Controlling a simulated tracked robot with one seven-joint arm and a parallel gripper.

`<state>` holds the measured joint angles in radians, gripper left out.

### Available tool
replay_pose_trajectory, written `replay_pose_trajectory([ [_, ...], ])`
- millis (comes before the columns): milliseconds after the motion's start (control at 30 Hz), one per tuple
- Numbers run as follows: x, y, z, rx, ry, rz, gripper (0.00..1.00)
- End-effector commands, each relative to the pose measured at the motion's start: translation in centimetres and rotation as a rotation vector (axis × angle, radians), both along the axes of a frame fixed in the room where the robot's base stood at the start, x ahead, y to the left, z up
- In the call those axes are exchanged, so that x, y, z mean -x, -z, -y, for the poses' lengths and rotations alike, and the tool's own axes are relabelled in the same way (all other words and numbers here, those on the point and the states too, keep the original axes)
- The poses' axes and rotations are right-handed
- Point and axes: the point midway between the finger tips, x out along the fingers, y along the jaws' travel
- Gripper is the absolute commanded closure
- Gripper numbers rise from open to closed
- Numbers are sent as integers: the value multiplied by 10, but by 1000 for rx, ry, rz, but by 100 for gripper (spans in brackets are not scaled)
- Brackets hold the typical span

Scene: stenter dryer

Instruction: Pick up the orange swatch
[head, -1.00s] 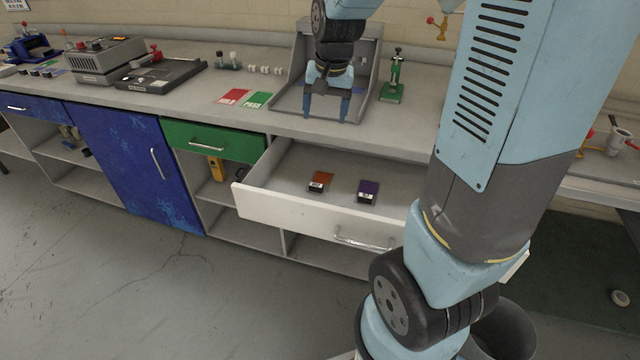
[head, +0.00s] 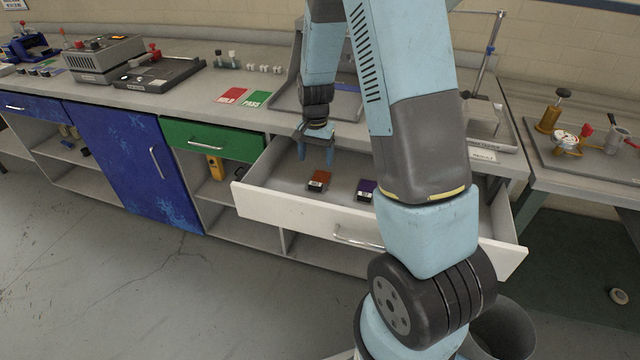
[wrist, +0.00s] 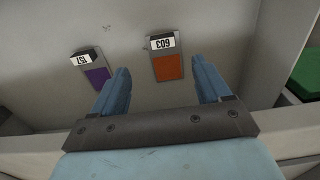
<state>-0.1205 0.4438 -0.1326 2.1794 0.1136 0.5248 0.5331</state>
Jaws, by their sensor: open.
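The orange swatch (head: 319,178) lies flat in the open white drawer (head: 285,208), with a dark end bearing a white label. In the wrist view the orange swatch (wrist: 167,66) shows label 603 and lies between the lines of my two fingers, nearer the right one. My gripper (head: 316,157) is open and empty, above the drawer and just behind the swatch in the head view. It also shows in the wrist view (wrist: 162,85), its blue fingers apart and not touching the swatch.
A purple swatch (head: 366,188) lies in the same drawer to the right; its label in the wrist view (wrist: 96,72) reads 157. The drawer walls surround both. The counter above holds red and green cards (head: 244,97) and a grey booth (head: 287,95).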

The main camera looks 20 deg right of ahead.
Motion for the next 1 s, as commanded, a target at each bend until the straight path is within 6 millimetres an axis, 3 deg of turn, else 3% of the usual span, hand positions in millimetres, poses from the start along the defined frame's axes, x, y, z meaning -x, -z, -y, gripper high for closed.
replay_pose_trajectory([
  [200, 1, 36, 0, 1, -1, -4, 23],
  [567, 0, 59, -1, 0, -1, 0, 23],
  [1000, -2, 104, -4, 0, -2, 0, 23],
])
